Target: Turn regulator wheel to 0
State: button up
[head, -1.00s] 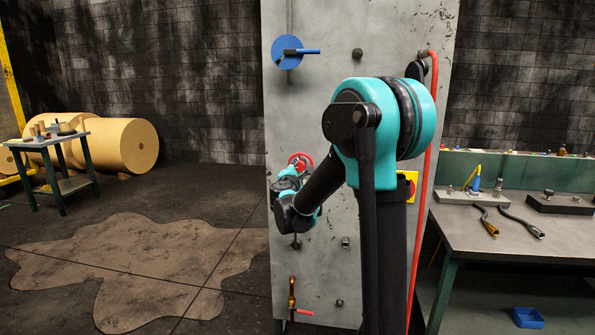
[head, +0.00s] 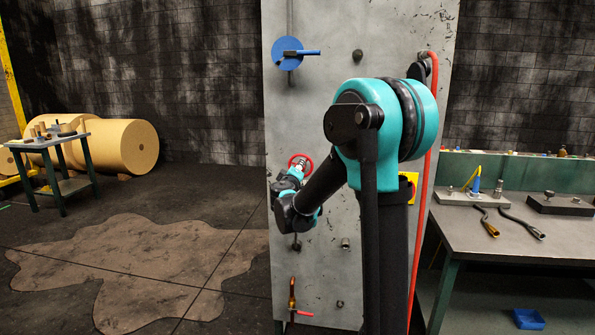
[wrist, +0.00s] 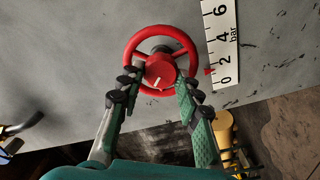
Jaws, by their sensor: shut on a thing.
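The red regulator wheel (wrist: 161,70) is mounted on a grey panel. Its round hub carries a short white mark. A white scale (wrist: 222,45) marked 0, 2, 4, 6 and "bar" is beside it, with a small red pointer (wrist: 208,72) between 0 and 2. My gripper (wrist: 160,86) is shut on the wheel, one finger on each side of the hub, reaching across the lower rim. The fingers hide parts of the rim. In the head view the wheel (head: 300,161) shows small above my wrist; the scale cannot be made out there.
A workbench (head: 520,235) stands at right. Open floor lies at left.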

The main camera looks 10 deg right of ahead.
jog(key=m, duration=2.6)
jog(key=shift+s+d+f+m, duration=0.1)
jog(key=shift+s+d+m, duration=0.1)
jog(key=shift+d+m, duration=0.2)
jog(key=o, duration=1.2)
jog(key=shift+c, duration=0.2)
jog(key=v, duration=1.2)
